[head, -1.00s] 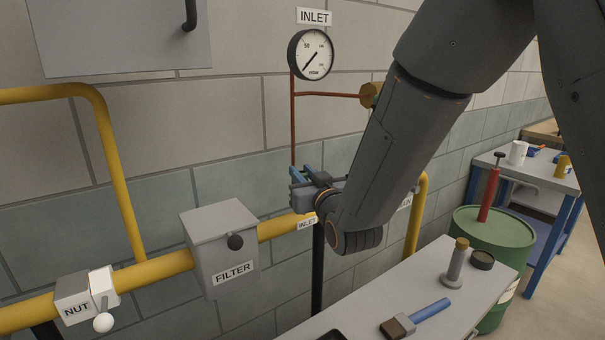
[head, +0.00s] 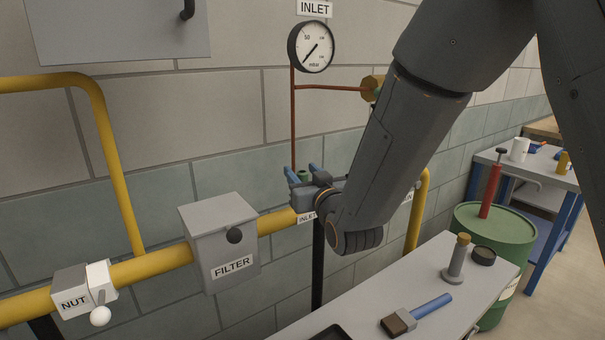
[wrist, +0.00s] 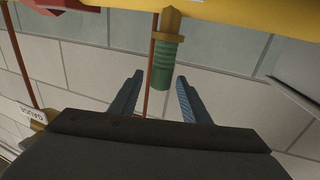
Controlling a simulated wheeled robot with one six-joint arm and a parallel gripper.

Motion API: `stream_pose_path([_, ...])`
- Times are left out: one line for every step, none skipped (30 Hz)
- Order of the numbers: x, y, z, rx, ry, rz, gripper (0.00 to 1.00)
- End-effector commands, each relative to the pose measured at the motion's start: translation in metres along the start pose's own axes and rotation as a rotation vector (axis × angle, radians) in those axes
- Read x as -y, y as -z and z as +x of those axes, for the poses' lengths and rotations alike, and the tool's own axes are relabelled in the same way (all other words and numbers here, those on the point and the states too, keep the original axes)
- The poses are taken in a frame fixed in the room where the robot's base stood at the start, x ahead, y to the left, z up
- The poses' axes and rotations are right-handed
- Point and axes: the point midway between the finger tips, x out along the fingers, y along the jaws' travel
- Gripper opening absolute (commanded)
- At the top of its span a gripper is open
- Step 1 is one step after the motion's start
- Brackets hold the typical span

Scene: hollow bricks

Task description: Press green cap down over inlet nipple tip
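The ribbed green cap (wrist: 163,65) sits on the brass inlet nipple (wrist: 170,24), which stands on the yellow pipe (wrist: 215,10) in the wrist view. How far down the cap sits, I cannot tell. My gripper (wrist: 158,85) is open, one blue finger on each side of the cap's end, with gaps showing on both sides. A bit of the green cap (head: 303,176) shows between the fingers; the nipple is hidden there.
A pressure gauge (head: 311,46) and thin red tube (head: 293,125) are on the wall behind my gripper. The FILTER box (head: 220,240) is left of it. A grey bench (head: 420,285) at lower right holds a brush (head: 412,317) and a knobbed post (head: 455,262).

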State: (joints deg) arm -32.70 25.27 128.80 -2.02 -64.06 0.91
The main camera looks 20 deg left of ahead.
Motion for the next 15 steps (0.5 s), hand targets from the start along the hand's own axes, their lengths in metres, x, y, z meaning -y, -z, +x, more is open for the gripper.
stream_pose_path([0.0,0.0,0.0,0.0,0.0,0.0,0.43])
stream_pose_path([0.0,0.0,0.0,0.0,0.0,0.0,0.43])
stream_pose_path([0.0,0.0,-0.001,0.0,0.0,0.0,0.43])
stream_pose_path([0.0,0.0,-0.003,0.0,0.0,0.0,0.43])
stream_pose_path([0.0,0.0,-0.005,0.0,0.0,0.0,0.43])
stream_pose_path([0.0,0.0,-0.009,-0.001,0.0,0.0,0.43])
stream_pose_path([0.0,0.0,-0.012,-0.001,0.0,0.0,0.43])
stream_pose_path([0.0,0.0,-0.017,-0.001,0.0,0.0,0.43])
stream_pose_path([0.0,0.0,-0.023,-0.002,0.0,0.0,0.43])
stream_pose_path([0.0,-0.001,-0.028,-0.002,0.0,0.0,0.43])
stream_pose_path([0.0,-0.001,-0.033,-0.001,0.0,0.0,0.43])
stream_pose_path([0.0,-0.001,-0.04,-0.001,0.0,0.0,0.43])
stream_pose_path([0.0,-0.001,-0.045,-0.001,0.0,0.0,0.43])
stream_pose_path([0.0,-0.001,-0.05,0.0,0.0,0.0,0.43])
stream_pose_path([0.0,-0.001,-0.056,-0.001,0.0,0.0,0.43])
